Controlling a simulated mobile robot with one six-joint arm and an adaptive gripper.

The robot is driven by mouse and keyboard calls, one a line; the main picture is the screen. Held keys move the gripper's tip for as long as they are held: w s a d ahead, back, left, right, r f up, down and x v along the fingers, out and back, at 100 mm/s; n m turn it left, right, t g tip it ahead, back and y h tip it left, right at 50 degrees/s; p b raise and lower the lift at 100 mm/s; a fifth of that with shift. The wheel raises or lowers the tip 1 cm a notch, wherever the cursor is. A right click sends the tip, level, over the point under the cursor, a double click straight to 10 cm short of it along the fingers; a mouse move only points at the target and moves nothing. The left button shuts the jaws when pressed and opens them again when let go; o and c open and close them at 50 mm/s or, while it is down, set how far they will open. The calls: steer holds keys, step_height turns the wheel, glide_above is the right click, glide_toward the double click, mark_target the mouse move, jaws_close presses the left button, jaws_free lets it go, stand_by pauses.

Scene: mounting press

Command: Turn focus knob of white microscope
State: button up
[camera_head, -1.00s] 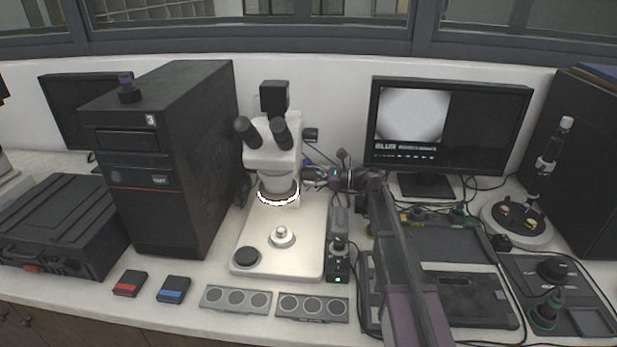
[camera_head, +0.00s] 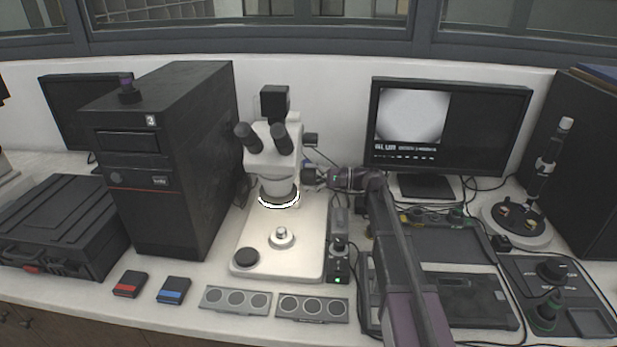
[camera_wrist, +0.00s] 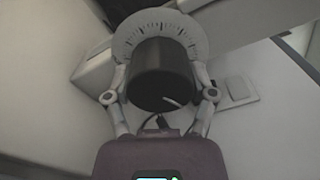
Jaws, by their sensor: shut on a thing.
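The white microscope (camera_head: 268,160) stands left of centre in the head view, with a lit ring under its head and a silver piece on its pale base. Its black focus knob (camera_wrist: 158,72) fills the middle of the wrist view, in front of a pale graduated dial (camera_wrist: 135,32). My gripper (camera_wrist: 160,88) is shut on the knob, one finger on each side. In the head view my gripper (camera_head: 319,177) reaches in from the right at the microscope's right side. The knob is small and partly hidden there.
A black computer tower (camera_head: 165,170) stands left of the microscope. A monitor (camera_head: 448,125) with a bright round image stands at the right rear. A small control box (camera_head: 339,262) sits right of the base. Grey pads (camera_head: 236,299) lie in front.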

steer(key=n, duration=0.6)
steer(key=shift+n, duration=0.3)
steer(key=n, duration=0.5)
steer(key=shift+n, duration=0.3)
steer(key=o, duration=1.1)
steer(key=shift+r, duration=0.1)
steer(key=shift+c, duration=0.2)
steer(key=shift+d, duration=0.15)
steer(key=d, duration=1.2)
steer(key=shift+s, duration=0.2)
